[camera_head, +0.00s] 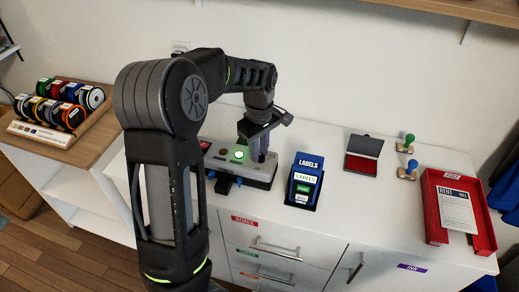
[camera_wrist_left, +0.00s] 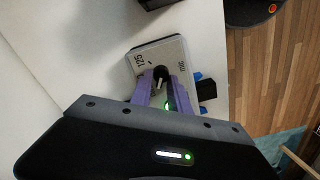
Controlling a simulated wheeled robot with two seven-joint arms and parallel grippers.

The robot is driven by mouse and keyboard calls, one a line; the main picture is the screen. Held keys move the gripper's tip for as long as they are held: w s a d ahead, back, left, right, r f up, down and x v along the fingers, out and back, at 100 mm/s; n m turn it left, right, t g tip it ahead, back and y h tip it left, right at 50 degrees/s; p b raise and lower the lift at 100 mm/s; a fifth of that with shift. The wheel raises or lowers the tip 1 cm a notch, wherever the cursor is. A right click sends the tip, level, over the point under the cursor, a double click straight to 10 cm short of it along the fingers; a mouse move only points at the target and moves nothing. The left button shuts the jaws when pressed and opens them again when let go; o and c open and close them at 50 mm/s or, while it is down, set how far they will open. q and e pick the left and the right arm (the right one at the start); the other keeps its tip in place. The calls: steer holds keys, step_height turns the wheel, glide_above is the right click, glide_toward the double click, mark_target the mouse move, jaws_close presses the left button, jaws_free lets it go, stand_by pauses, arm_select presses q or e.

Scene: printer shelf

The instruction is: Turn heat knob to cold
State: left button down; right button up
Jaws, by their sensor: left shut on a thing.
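The heat knob (camera_wrist_left: 160,74) is a dark round knob with a light pointer mark, on the pale top panel of a small machine (camera_head: 226,165). Printed numbers flank it in the left wrist view; the left one looks like 125, the right one is hard to read. My left gripper (camera_head: 262,158) reaches down onto the panel's right end, and its fingers (camera_wrist_left: 163,92) are shut on the knob from both sides. The fingers hide the knob in the head view. A green light (camera_head: 239,154) glows on the panel left of the gripper. My right gripper is not in view.
A blue labels box (camera_head: 308,163) stands close to the machine's right. Farther right are an open stamp pad (camera_head: 363,154), two stamps (camera_head: 406,169) and a red tray (camera_head: 432,216). A spool rack (camera_head: 82,122) stands at the left. The white counter front is mostly clear.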

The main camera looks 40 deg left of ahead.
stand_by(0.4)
arm_select(q)
steer(key=c, duration=1.3)
jaws_free()
steer(key=shift+o, duration=0.2)
step_height(320, 180, up, 8)
steer(key=shift+f, duration=0.1)
